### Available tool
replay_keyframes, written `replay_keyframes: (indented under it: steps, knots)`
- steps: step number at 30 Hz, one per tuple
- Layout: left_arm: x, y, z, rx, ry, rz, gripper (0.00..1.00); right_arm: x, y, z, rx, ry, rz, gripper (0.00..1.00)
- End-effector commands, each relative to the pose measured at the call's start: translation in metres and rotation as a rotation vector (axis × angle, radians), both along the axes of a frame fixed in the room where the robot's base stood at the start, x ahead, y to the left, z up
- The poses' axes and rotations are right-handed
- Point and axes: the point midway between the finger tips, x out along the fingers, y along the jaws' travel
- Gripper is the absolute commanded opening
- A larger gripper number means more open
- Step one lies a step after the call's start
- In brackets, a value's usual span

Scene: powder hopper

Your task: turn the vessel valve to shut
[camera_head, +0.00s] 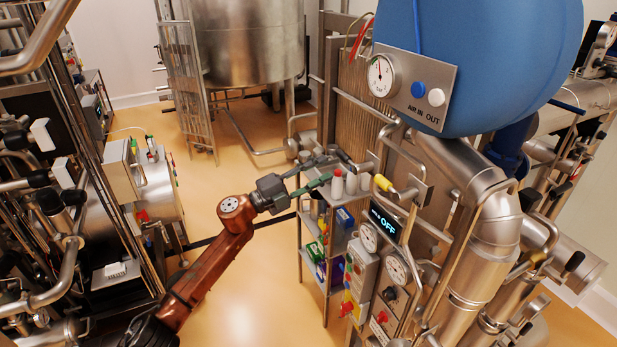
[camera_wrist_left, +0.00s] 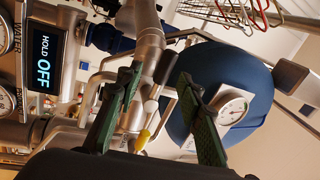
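The blue vessel (camera_head: 480,60) stands at the upper right of the head view, with a pressure gauge and an air in/out panel on it. It also shows in the left wrist view (camera_wrist_left: 225,75). A lever with a yellow handle (camera_head: 383,183) sits on the pipework below the vessel; the yellow handle (camera_wrist_left: 142,140) shows between my fingers in the left wrist view. My left gripper (camera_head: 326,169) is open and empty, left of the yellow handle and apart from it. My right gripper is not in view.
A lit display (camera_head: 386,223) reads OFF, above gauges and control boxes. A shelf rack (camera_head: 326,240) with bottles and boxes stands below my left gripper. Dense piping (camera_head: 480,215) fills the right side. A steel tank (camera_head: 248,45) stands behind; open floor (camera_head: 250,290) lies in front.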

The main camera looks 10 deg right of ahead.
Motion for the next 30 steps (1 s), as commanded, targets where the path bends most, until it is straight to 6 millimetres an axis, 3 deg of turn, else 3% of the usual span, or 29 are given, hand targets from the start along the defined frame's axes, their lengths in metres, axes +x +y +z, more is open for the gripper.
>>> replay_keyframes:
  steps: [3,9,30]
  knots:
    - [-0.008,0.020,-0.006,0.000,-0.001,0.001,0.34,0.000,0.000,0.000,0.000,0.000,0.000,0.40]
    - [-0.015,0.038,-0.010,0.000,0.000,0.000,0.34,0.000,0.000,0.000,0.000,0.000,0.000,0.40]
    - [-0.016,0.041,-0.010,0.000,0.000,0.000,0.34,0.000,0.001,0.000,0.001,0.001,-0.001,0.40]
